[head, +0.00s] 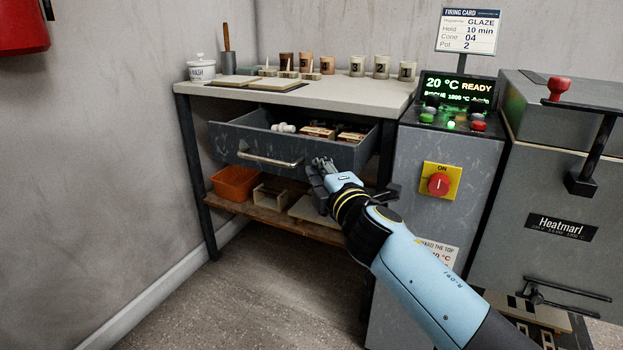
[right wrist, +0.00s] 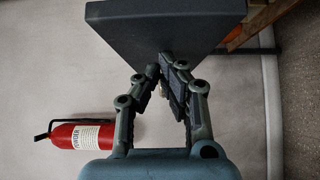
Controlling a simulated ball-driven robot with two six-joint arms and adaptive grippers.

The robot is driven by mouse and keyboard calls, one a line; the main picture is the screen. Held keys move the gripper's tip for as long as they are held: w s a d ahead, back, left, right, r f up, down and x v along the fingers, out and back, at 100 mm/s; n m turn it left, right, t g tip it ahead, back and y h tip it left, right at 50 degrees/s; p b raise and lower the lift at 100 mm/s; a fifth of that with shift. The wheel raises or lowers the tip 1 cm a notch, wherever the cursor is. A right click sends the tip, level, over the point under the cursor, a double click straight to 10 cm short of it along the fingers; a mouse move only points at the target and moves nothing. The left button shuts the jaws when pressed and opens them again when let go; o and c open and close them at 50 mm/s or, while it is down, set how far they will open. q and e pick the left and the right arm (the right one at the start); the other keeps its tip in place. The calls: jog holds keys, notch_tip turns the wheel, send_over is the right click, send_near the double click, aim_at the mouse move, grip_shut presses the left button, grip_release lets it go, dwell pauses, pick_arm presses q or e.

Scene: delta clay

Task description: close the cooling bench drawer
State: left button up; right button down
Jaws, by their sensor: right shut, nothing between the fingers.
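The cooling bench drawer (head: 315,152) is grey and stands pulled out under the bench top (head: 350,94). Its metal bar handle (head: 268,161) is on the front panel. Several small items lie inside the drawer. My right gripper (head: 319,168) is shut and empty, at the right part of the drawer front, to the right of the handle. In the right wrist view, the closed fingertips (right wrist: 160,68) are at the dark drawer panel (right wrist: 190,28); I cannot tell whether they touch it. My left gripper is not in view.
An orange bin (head: 235,184) and trays are on the lower shelf (head: 290,223). Pots and tools stand on the bench top. The control cabinet (head: 415,190) and kiln (head: 560,190) stand to the right. The floor (head: 250,290) in front is clear. A fire extinguisher (right wrist: 85,134) hangs on the wall.

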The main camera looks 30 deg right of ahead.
jog(key=w+d, duration=0.2)
jog(key=w+d+b, duration=0.1)
jog(key=w+d, duration=0.1)
jog(key=d, duration=0.1)
jog(key=w+d, duration=0.2)
jog(key=d, duration=0.1)
jog(key=shift+w, duration=0.15)
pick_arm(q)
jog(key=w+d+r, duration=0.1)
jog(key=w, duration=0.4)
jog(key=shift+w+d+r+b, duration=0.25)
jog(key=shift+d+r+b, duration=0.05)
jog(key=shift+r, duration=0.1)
pick_arm(e)
jog(key=shift+w+d, duration=0.55)
jog(key=shift+d, duration=0.2)
